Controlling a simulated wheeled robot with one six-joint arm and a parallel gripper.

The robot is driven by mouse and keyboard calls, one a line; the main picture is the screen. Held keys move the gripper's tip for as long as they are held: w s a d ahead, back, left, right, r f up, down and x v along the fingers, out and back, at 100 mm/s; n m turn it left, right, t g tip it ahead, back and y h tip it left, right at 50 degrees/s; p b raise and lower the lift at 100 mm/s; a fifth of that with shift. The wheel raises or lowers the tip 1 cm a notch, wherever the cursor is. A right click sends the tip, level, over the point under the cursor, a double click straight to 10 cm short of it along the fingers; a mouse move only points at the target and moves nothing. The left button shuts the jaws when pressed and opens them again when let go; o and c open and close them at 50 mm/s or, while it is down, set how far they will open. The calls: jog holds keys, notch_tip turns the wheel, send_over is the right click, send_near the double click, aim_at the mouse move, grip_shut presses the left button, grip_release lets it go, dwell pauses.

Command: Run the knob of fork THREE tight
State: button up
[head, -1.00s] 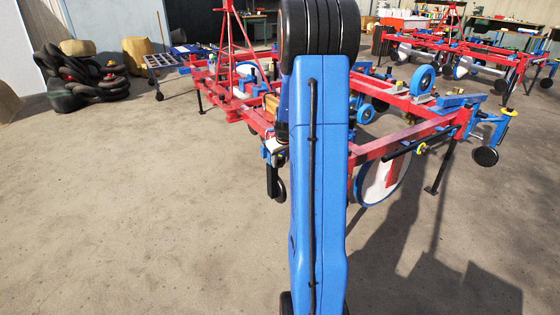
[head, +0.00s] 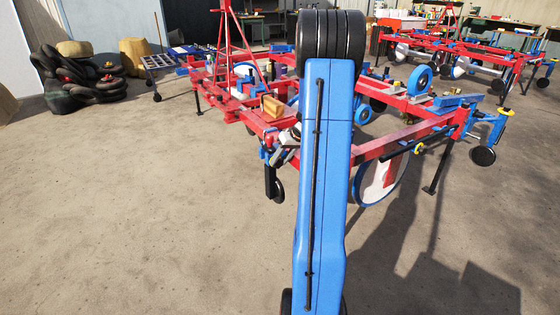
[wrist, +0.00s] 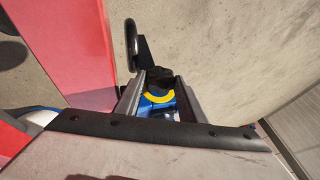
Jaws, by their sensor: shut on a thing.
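The black knob (wrist: 158,77) stands between the two grey fingers of my gripper (wrist: 161,84) in the wrist view, and the fingers are shut on it. A yellow ring (wrist: 157,98) and blue metal show just below the knob, between the fingers. No number can be read, so I cannot tell from the picture which fork this is. In the head view a blue fork with a small black wheel (head: 273,182) hangs at the near end of the red frame (head: 372,152). My raised arm hides part of the frame there.
A red beam (wrist: 75,45) runs close on the left in the wrist view, and a black wheel (wrist: 131,45) is just beyond the fingers. A large white disc (head: 380,180) stands under the frame in the head view. The concrete floor in front is clear.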

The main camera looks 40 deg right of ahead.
jog(key=shift+s, duration=0.1)
jog(key=o, duration=1)
jog(key=shift+o, duration=0.2)
jog(key=shift+r, duration=0.1)
jog(key=v, duration=1.7)
jog(key=shift+d+r, duration=0.1)
jog(key=v, duration=1.7)
jog(key=shift+r, duration=0.2)
